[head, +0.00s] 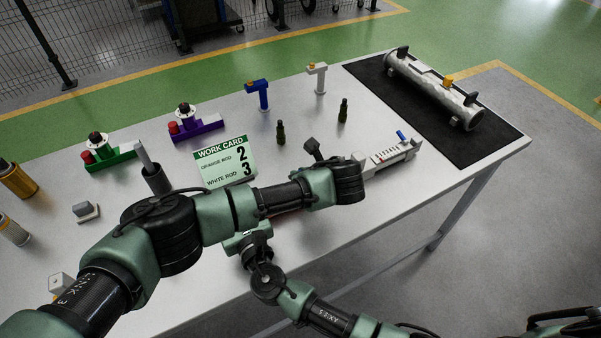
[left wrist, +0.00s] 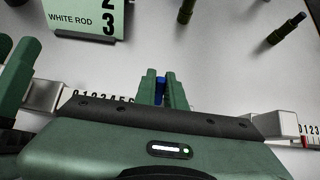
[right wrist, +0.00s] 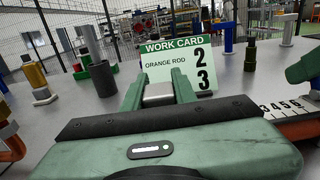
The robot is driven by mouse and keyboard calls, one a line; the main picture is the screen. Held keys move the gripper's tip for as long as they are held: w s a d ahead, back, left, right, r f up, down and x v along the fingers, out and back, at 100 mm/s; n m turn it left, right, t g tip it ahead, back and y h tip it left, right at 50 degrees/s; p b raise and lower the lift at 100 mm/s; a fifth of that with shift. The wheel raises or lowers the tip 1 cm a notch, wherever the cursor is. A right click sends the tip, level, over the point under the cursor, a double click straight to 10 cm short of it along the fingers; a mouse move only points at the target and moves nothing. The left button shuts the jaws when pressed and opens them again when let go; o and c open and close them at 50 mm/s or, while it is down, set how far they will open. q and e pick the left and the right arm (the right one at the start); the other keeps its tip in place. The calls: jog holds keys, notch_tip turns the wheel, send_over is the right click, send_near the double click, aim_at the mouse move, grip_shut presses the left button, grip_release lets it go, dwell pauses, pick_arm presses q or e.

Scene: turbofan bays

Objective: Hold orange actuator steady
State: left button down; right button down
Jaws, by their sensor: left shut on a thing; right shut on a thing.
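The orange actuator is mostly hidden behind my arms in the head view. Orange parts (right wrist: 312,128) with a number scale show at the right edge of the right wrist view. My right gripper (right wrist: 158,92) is shut on a grey block (right wrist: 158,95), apparently part of this actuator. My left gripper (left wrist: 164,88) is shut on a small blue lever (left wrist: 160,88), beside a number scale running to 6. The white actuator (head: 385,158), with its own scale and blue lever, lies to the right of my left wrist. The left fingertips are hidden in the head view.
The work card (head: 225,163) stands behind my arms, reading orange rod 2, white rod 3. A grey cylinder lies on a black mat (head: 500,135).

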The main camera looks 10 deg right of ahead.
pick_arm(q)
jog(key=t, duration=0.2)
jog(key=s+t+y, duration=0.1)
jog(key=t, duration=0.1)
jog(key=shift+d+r, duration=0.15)
jog(key=c, duration=1.5)
grip_release()
jog(key=v, duration=1.2)
jog(key=shift+d, duration=0.1)
